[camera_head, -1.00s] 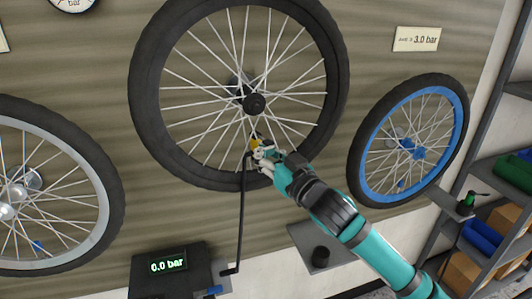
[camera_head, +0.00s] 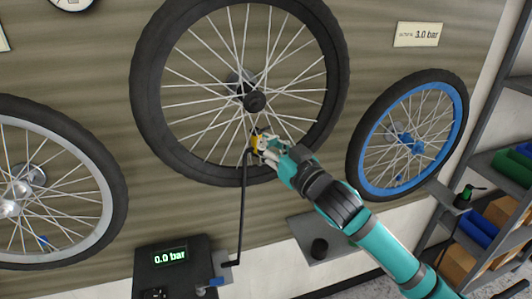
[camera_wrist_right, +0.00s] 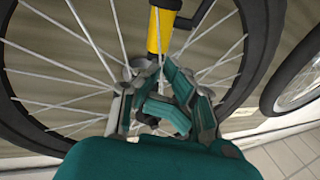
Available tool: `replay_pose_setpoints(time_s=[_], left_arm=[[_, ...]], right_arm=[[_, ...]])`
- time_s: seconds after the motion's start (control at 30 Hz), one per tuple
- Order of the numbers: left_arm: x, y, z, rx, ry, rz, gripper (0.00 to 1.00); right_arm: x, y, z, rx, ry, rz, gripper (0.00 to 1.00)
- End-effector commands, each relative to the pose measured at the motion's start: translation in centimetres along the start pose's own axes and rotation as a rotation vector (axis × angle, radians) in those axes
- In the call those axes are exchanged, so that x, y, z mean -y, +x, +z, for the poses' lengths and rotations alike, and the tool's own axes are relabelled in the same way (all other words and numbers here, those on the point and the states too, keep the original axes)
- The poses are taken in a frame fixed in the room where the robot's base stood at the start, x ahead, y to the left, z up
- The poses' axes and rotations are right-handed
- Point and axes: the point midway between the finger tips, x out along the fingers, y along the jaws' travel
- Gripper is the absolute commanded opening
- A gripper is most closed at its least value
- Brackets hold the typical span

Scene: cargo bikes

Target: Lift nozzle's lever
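The nozzle (camera_head: 256,143), yellow and black, sits at the lower rim of the large middle wheel (camera_head: 146,112). In the right wrist view the yellow nozzle (camera_wrist_right: 160,28) stands upright among the spokes, just beyond my fingers. My right gripper (camera_head: 265,146) is right at the nozzle, on its right side. In the right wrist view the fingertips (camera_wrist_right: 149,72) are close together below the yellow body. I cannot tell whether they touch the nozzle or hold its lever, which I cannot make out. My left gripper is not in view.
A black hose (camera_head: 242,210) runs from the nozzle down to the pump box (camera_head: 150,262), whose display reads 0.0 bar. A blue-rimmed wheel (camera_head: 365,172) hangs to the right, a grey-rimmed wheel (camera_head: 113,190) to the left. A sign (camera_head: 418,35) reads 3.0 bar. Shelves with bins stand at far right.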

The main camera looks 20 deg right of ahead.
Motion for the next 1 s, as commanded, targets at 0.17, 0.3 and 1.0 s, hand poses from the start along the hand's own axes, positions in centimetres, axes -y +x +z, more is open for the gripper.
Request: replay_pose_setpoints(time_s=[0.17, 0.3, 1.0], left_arm=[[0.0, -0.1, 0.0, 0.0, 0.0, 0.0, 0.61], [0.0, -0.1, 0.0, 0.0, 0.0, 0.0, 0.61], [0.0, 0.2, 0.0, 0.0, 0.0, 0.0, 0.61]], right_arm=[[0.0, -1.9, 0.1, 0.002, 0.0, 0.0, 0.0], [0.0, -3.3, 0.1, 0.002, -0.001, 0.0, 0.0], [0.0, -7.8, 0.1, 0.0, -0.001, -0.001, 0.0]])
